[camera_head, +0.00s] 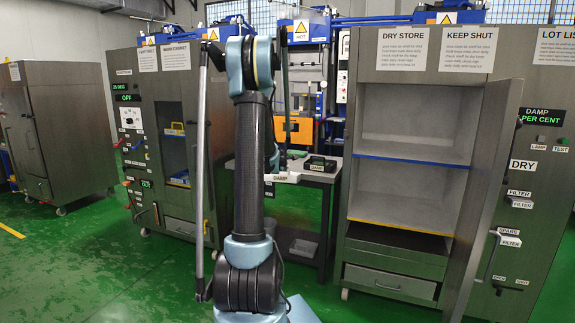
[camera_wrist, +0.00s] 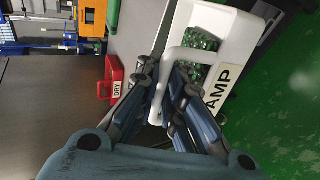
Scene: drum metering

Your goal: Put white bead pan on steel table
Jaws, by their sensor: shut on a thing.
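The white bead pan (camera_wrist: 188,18) holds green beads (camera_wrist: 200,42) and has a label, partly hidden, ending in "AMP". My gripper (camera_wrist: 162,88) is shut on its white loop handle in the wrist view. In the head view the white pan (camera_head: 284,178), labelled "DAMP", is at the front edge of the steel table (camera_head: 318,180). I cannot tell whether its base touches the table top. My gripper is mostly hidden behind my arm in the head view.
A red container (camera_wrist: 112,82) labelled "DRY" is left of my gripper in the wrist view. A dark device (camera_head: 320,163) stands on the table. The dry store cabinet (camera_head: 405,150) stands open at right, its door (camera_head: 487,200) swung outward. Green floor (camera_head: 110,265) is clear at left.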

